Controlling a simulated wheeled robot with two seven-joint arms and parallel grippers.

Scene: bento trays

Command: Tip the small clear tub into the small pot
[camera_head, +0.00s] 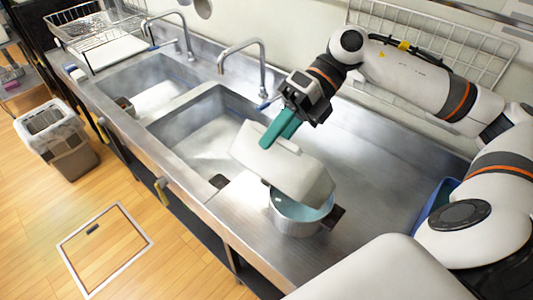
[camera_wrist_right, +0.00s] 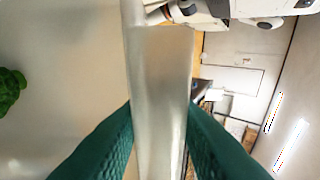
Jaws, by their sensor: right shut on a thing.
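The small clear tub (camera_head: 283,165) looks whitish and translucent and is held tilted above the small pot (camera_head: 296,222). Its lower right end is over the pot's opening, and its upper left end reaches toward the sink. My right gripper (camera_head: 279,130) is shut on the tub's rim with its green fingers. In the right wrist view the tub's wall (camera_wrist_right: 160,90) is between the fingers, and a green leafy piece (camera_wrist_right: 10,90) shows at the left edge. The pot stands on the steel counter, with a pale bluish inside; the tub hides part of its opening. My left gripper is not in view.
Two sink basins (camera_head: 205,140) lie left of the pot, with faucets (camera_head: 262,72) behind. A blue container (camera_head: 437,205) is at the right, partly hidden by my arm. The counter (camera_head: 375,170) right of the pot is clear.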

